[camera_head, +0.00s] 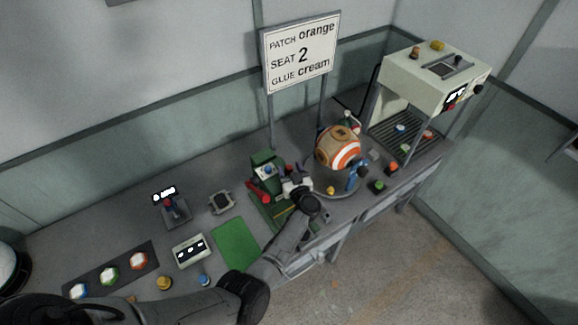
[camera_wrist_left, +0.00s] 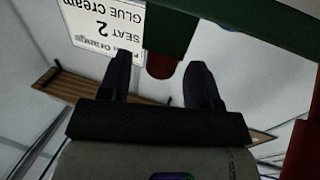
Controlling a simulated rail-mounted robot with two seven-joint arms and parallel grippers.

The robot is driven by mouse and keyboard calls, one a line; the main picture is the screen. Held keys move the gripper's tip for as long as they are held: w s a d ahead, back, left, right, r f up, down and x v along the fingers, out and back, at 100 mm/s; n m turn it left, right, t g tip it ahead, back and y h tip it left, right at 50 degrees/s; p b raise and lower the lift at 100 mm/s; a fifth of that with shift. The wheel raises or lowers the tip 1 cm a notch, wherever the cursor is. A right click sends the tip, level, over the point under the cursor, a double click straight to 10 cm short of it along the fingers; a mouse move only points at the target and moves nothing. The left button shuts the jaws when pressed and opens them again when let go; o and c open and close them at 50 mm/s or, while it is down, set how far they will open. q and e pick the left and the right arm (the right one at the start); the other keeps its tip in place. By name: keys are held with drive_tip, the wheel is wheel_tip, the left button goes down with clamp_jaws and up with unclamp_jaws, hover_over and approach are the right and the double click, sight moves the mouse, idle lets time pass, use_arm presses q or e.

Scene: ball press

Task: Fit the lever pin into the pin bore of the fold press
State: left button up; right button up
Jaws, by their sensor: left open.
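The green fold press (camera_head: 264,163) stands on the bench near the middle, with red parts (camera_head: 259,191) at its left side. My left gripper (camera_head: 296,186) is at the press's right side, and my arm hides part of the press base. In the left wrist view the gripper (camera_wrist_left: 160,82) is open, its two dark fingers apart. A dark red, round-ended part (camera_wrist_left: 165,64) under a green part of the press (camera_wrist_left: 185,28) shows between the fingers, with no clear contact. I cannot make out the lever pin or the pin bore for certain. My right gripper is not in view.
An orange-and-white ball (camera_head: 338,148) stands close right of the press. A sign (camera_head: 300,52) rises behind. A cream machine (camera_head: 432,75) stands at the far right. A green mat (camera_head: 236,243) and small devices lie left of the press.

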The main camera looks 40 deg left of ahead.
sight(290, 170)
use_arm(q)
drive_tip(key=p+v, duration=0.2)
drive_tip(key=v, duration=0.3)
drive_tip(key=shift+s+d, duration=0.35)
drive_tip(key=shift+d, duration=0.2)
